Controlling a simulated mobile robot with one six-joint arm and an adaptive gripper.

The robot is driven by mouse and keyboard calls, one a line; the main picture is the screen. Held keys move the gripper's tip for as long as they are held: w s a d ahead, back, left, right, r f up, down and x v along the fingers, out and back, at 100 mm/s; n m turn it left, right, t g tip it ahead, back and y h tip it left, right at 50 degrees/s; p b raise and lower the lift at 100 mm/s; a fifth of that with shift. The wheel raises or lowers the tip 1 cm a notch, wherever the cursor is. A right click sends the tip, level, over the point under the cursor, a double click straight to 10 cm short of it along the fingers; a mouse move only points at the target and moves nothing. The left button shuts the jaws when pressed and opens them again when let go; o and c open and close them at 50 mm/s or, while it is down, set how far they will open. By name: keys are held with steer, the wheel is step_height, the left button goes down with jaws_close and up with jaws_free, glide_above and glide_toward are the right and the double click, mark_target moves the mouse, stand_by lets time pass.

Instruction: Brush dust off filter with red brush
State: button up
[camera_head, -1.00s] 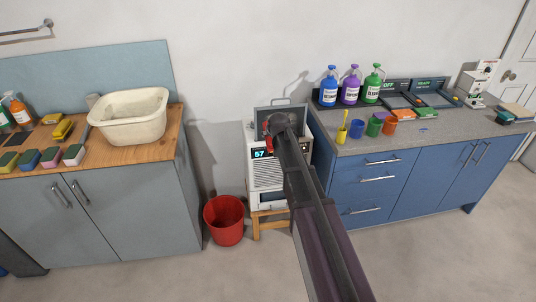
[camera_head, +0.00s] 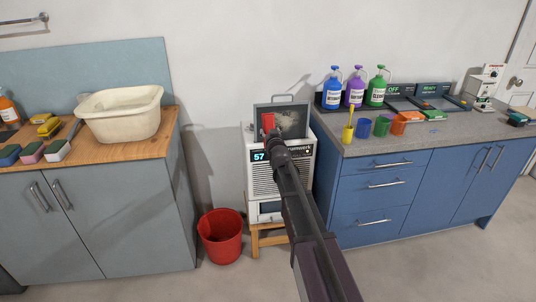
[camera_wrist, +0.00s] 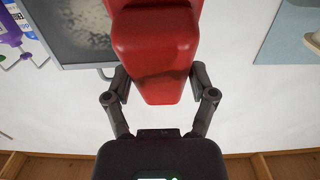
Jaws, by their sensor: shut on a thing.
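The red brush (camera_head: 268,122) is in my gripper (camera_head: 274,143), raised in front of the filter's left part. In the wrist view the red brush (camera_wrist: 156,45) fills the upper middle, between the two fingers of my gripper (camera_wrist: 158,84); its bristles are not visible. The filter (camera_head: 291,122) is a grey-framed panel with a handle, upright on top of a white unit (camera_head: 262,182). Its dark face has a pale, dusty-looking patch. In the wrist view part of the filter (camera_wrist: 72,35) shows at upper left, beside the brush. I cannot tell whether they touch.
A red bucket (camera_head: 221,237) stands on the floor left of the unit's wooden stool (camera_head: 258,241). The blue cabinet (camera_head: 384,183) at right bears bottles and coloured cups. The grey cabinet (camera_head: 110,227) at left bears a cream basin (camera_head: 121,113) and sponges.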

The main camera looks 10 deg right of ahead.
steer(key=f+t+b, duration=0.1)
steer(key=b, duration=0.1)
steer(key=shift+a+f+b, duration=0.1)
steer(key=shift+f+b, duration=0.25)
steer(key=f+t+b, duration=0.1)
steer(key=b, duration=0.2)
steer(key=shift+t, duration=0.3)
steer(key=b, duration=0.1)
steer(key=f+t+b, duration=0.1)
steer(key=b, duration=0.1)
steer(key=shift+s+f, duration=0.15)
steer(key=shift+s, duration=0.15)
steer(key=shift+s+f+t+b, duration=0.25)
steer(key=shift+t+b, duration=0.35)
steer(key=shift+b, duration=0.5)
steer(key=shift+r, duration=0.1)
steer(key=shift+w, duration=2.95)
steer(key=shift+w, duration=1)
steer(key=shift+s+d, duration=0.15)
steer(key=shift+d, duration=1.85)
